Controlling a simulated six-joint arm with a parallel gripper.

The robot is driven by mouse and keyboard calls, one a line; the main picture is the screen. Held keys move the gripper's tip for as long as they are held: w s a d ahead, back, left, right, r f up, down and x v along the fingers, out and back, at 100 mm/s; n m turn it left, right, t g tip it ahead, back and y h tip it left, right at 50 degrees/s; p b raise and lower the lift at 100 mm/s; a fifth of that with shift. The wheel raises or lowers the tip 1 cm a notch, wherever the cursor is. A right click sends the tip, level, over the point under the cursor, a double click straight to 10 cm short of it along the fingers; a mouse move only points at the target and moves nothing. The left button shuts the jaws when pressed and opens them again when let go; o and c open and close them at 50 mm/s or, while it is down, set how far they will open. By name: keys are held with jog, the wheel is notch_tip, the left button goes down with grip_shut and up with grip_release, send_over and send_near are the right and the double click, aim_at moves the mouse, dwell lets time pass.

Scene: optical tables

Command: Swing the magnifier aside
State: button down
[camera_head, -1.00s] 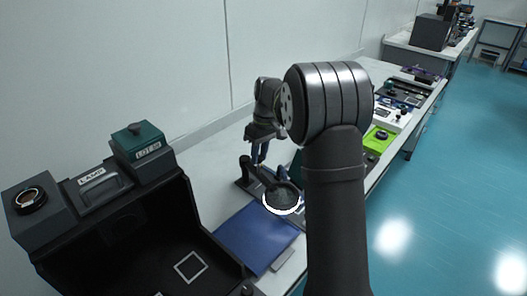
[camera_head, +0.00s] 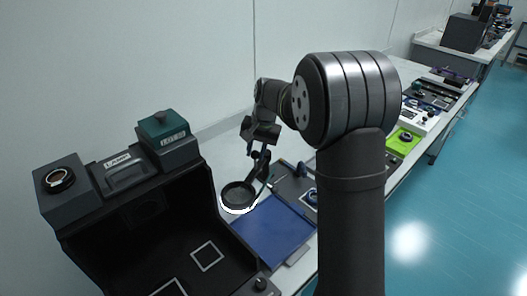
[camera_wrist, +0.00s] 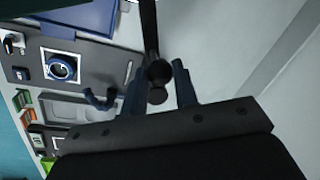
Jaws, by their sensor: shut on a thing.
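The magnifier is a round dark-rimmed lens (camera_head: 238,196) with a bright lower edge, at the left edge of the blue mat (camera_head: 270,232), near the black box. Its dark arm runs up right to my gripper (camera_head: 262,162). In the wrist view my gripper (camera_wrist: 158,88) has its two blue fingers on either side of a dark round knob (camera_wrist: 158,74) on the magnifier's arm. It is shut on this part. The lens itself cannot be made out in the wrist view. The grey board (camera_head: 290,183) right of the magnifier is uncovered, and its ring part (camera_wrist: 62,67) shows in a white square.
A large open black box (camera_head: 150,215) stands at left, with a lamp unit (camera_head: 122,170) and a green-lidded box (camera_head: 163,128) on top. The wall is behind. More trays and a green mat (camera_head: 402,142) line the bench at right.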

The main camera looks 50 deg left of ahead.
jog(key=shift+s+a+m+t, duration=0.2)
jog(key=shift+a+m, duration=0.7)
jog(key=shift+m, duration=0.3)
jog(key=shift+s+a+m+t, duration=0.2)
jog(key=shift+a+m, duration=0.65)
jog(key=shift+m, duration=0.35)
jog(key=c, duration=1.2)
grip_release()
jog(key=shift+a, duration=0.1)
jog(key=shift+o, duration=0.3)
jog(key=shift+r, duration=0.1)
jog(key=d+r, duration=0.3)
jog(key=r, duration=1.4)
jog(key=shift+w+d, duration=0.2)
jog(key=shift+w, duration=0.1)
